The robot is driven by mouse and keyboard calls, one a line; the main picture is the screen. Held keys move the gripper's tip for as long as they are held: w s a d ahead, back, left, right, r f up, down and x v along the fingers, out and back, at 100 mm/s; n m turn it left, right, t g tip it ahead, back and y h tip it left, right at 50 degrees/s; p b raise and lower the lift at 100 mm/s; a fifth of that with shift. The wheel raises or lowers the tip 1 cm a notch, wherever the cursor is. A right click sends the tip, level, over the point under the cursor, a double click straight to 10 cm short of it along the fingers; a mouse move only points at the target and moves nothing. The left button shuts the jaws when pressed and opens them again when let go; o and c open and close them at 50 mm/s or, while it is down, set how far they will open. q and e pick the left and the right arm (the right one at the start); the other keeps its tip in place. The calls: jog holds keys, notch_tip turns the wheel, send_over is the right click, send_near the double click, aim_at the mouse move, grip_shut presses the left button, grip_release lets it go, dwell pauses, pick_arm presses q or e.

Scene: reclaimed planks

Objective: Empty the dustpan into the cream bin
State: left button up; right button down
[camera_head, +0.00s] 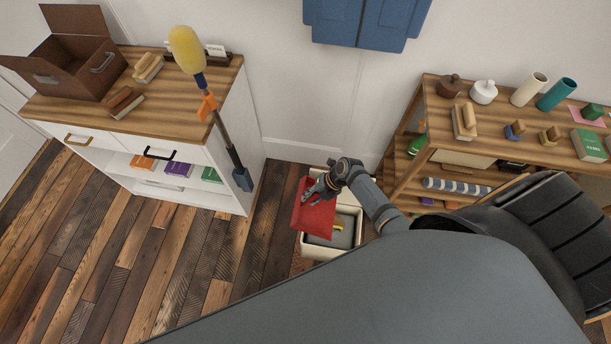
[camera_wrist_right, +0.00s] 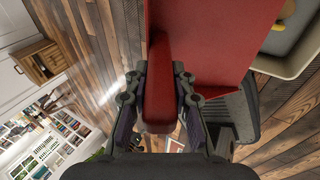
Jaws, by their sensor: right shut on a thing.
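The red dustpan (camera_head: 314,217) is in my right gripper (camera_head: 325,187), over the left part of the cream bin (camera_head: 325,253). In the right wrist view my right gripper (camera_wrist_right: 160,100) is shut on the handle of the dustpan (camera_wrist_right: 225,40), with the pan extending toward the bin (camera_wrist_right: 270,68) at the upper right. The pan looks tilted; I cannot tell whether anything lies on it. A small yellow piece (camera_head: 338,227) shows inside the bin against a grey interior. The dustpan hides part of the bin's opening. My left gripper is not in view.
A white cabinet (camera_head: 237,140) with a wooden top stands at the left, with a yellow duster (camera_head: 187,50) on a pole at its corner. A wooden shelf (camera_head: 440,110) with several items stands at the right. Plank floor (camera_head: 190,260) left of the bin is clear.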

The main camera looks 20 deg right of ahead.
aim_at(300, 202)
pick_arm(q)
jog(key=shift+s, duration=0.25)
pick_arm(e)
jog(key=shift+s+a, duration=0.15)
jog(key=shift+s, duration=0.05)
jog(key=shift+a, duration=0.15)
jog(key=w+a+f+h, duration=0.1)
jog(key=w+a+g+h+b, duration=0.1)
jog(key=shift+a+f, duration=0.3)
jog(key=shift+f, duration=0.05)
jog(key=a+h+b, duration=0.1)
jog(key=w+f+g+h+b, duration=0.1)
jog(key=b, duration=0.1)
jog(key=shift+a+g, duration=0.3)
jog(key=shift+a, duration=0.1)
jog(key=shift+w+a+h+b, duration=0.2)
jog(key=shift+h+b, duration=0.1)
jog(key=shift+b, duration=0.25)
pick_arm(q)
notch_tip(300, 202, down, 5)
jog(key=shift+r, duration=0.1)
pick_arm(e)
jog(key=shift+r, duration=0.1)
